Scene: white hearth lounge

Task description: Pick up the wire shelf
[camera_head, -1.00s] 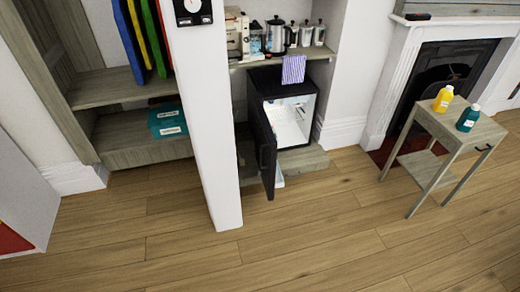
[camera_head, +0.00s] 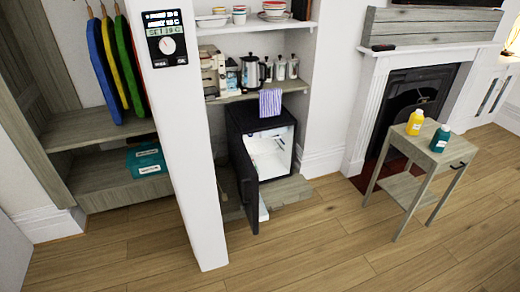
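A small black fridge (camera_head: 262,122) stands in the alcove with its door (camera_head: 245,172) swung open to the front left. Its white inside (camera_head: 270,152) shows. A pale, flat shelf-like shape lies inside, but I cannot tell whether it is the wire shelf. A white piece shows low behind the open door (camera_head: 263,209); I cannot tell what it is. Neither of my grippers is in view.
A white wall post (camera_head: 190,150) stands left of the fridge. A small side table (camera_head: 422,160) with a yellow bottle (camera_head: 415,122) and a green bottle (camera_head: 440,138) stands right. Wooden floor in front is clear.

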